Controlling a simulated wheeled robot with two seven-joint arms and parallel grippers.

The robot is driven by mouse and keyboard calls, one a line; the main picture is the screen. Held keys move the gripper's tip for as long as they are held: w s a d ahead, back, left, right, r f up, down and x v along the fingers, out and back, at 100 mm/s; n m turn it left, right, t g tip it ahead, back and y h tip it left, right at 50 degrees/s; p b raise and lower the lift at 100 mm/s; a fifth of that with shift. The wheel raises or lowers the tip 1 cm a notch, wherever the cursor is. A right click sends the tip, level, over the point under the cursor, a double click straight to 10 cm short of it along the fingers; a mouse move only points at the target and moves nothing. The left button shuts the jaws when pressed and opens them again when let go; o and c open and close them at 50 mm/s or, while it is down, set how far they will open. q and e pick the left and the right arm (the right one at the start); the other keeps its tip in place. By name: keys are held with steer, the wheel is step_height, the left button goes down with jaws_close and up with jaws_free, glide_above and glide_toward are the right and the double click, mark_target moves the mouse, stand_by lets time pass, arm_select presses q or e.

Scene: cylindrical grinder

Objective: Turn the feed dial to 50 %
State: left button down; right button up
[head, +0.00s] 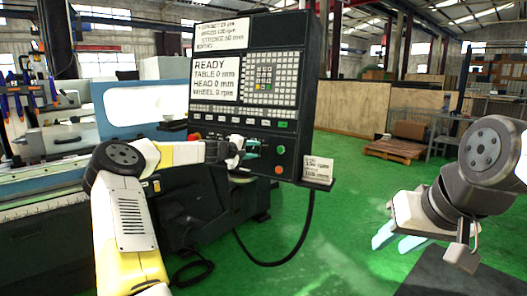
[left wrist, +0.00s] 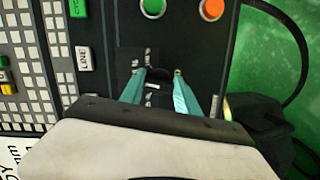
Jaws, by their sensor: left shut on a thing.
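The control panel (head: 262,90) stands in the middle of the head view, with screens, a keypad and a lower row of buttons. My left gripper (head: 250,148) reaches its lower part, and its teal fingers (left wrist: 160,80) point at the panel in the left wrist view. They are shut on the dark feed dial (left wrist: 158,73), which sits between the fingertips with small white marks around it. The dial's pointer cannot be made out, and its setting cannot be read. My right gripper (head: 398,242) hangs away from the panel at the right, open and empty, fingers apart.
A green button (left wrist: 152,7) and an orange button (left wrist: 211,9) sit close to the dial. A black cable (head: 300,245) loops below. Green floor is open to the right.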

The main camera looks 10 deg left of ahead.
arm_select(q)
steer(key=n+t, duration=0.1)
steer(key=n, duration=0.5)
stand_by(0.6)
steer(key=c, duration=0.9)
jaws_free()
steer(key=f+v, duration=0.1)
steer(key=v, duration=0.6)
steer(key=shift+s+a+r, duration=0.2)
steer(key=shift+s+r, duration=0.15)
steer(key=shift+r, duration=0.1)
